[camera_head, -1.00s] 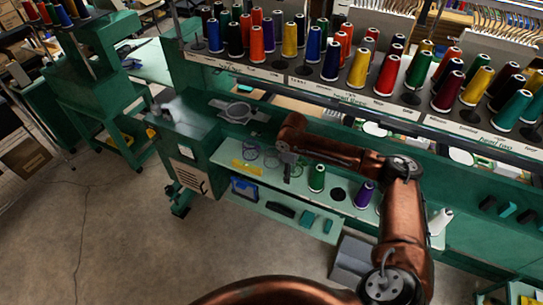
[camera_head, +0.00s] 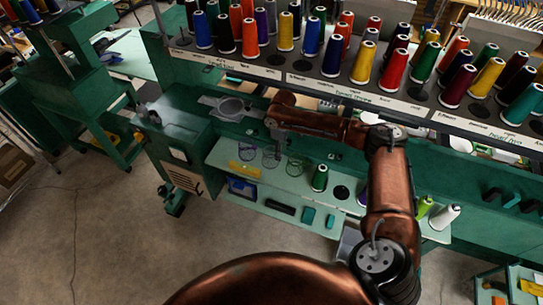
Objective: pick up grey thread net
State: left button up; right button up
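Several small wire-like thread nets stand in a row on the pale green shelf (camera_head: 328,206). The left one looks purplish (camera_head: 248,151), the right one greenish (camera_head: 296,166). The middle one looks dark grey, and I take it as the grey thread net (camera_head: 271,158). My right gripper (camera_head: 276,138) points down just above and behind the middle net in the picture. Its fingers are small and dark, so I cannot tell whether they are open or shut. No net is visibly lifted in it. My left gripper is not in view.
A green spool (camera_head: 320,178) stands right of the nets, and a white spool (camera_head: 444,217) farther right. A yellow item (camera_head: 243,169) lies in front. A rack with many colored thread cones (camera_head: 364,62) hangs above. The grey floor is clear at lower left.

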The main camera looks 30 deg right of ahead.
notch_tip(320, 180, down, 3)
jog(key=shift+a+r, duration=0.15)
jog(key=shift+r, duration=0.05)
jog(key=shift+f, duration=0.4)
jog(key=c, duration=0.8)
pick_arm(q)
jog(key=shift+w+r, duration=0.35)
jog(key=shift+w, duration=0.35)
pick_arm(e)
jog(key=shift+c, duration=0.7)
